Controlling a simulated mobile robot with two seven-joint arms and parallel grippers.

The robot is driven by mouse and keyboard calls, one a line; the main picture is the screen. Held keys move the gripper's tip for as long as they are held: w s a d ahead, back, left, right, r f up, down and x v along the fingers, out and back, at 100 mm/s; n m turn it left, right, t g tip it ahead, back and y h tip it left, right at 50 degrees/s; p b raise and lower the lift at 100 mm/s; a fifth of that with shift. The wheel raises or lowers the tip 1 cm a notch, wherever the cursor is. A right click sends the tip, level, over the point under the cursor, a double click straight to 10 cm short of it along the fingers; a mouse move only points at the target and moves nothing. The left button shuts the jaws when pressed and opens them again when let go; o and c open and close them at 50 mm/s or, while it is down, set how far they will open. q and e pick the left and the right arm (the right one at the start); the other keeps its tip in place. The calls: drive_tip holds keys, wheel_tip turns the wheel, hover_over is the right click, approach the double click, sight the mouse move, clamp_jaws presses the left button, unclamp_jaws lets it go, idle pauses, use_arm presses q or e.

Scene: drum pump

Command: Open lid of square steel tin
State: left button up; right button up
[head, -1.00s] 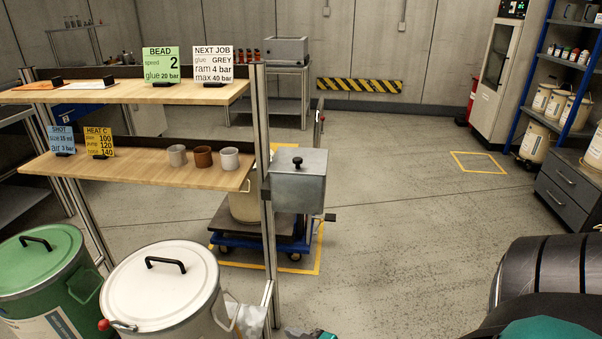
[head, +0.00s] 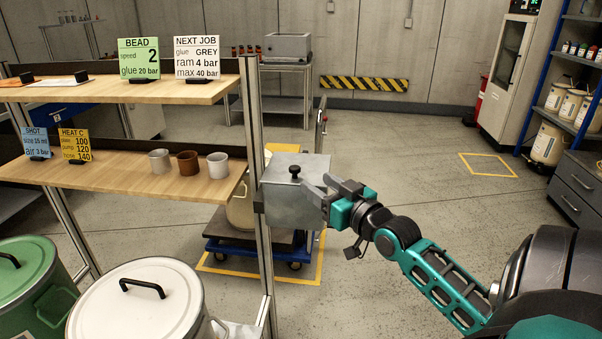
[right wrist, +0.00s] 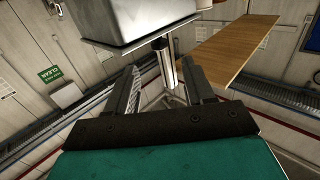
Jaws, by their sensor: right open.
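The square steel tin (head: 285,203) is a grey metal box fixed at the shelf's right post. Its lid is closed and has a black knob (head: 295,170) on top. My right gripper (head: 317,184) is open and empty, just right of the knob and close to the tin's right side, partly hiding it. In the right wrist view, which is upside down, the tin (right wrist: 130,18) is at the top and the knob (right wrist: 159,43) shows just beyond and between the spread fingertips (right wrist: 159,66). My left gripper is not in view.
A wooden shelf (head: 120,180) with three cups (head: 188,163) and sign cards stands left of the tin. A blue cart (head: 255,248) with a drum is below it. White (head: 135,310) and green (head: 30,280) lidded drums are front left. Floor to the right is clear.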

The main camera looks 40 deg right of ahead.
sight(298, 171)
drive_tip(key=w, duration=0.5)
drive_tip(key=w+d, duration=0.1)
drive_tip(key=w, duration=0.1)
drive_tip(key=shift+w, duration=0.15)
clamp_jaws()
idle(0.3)
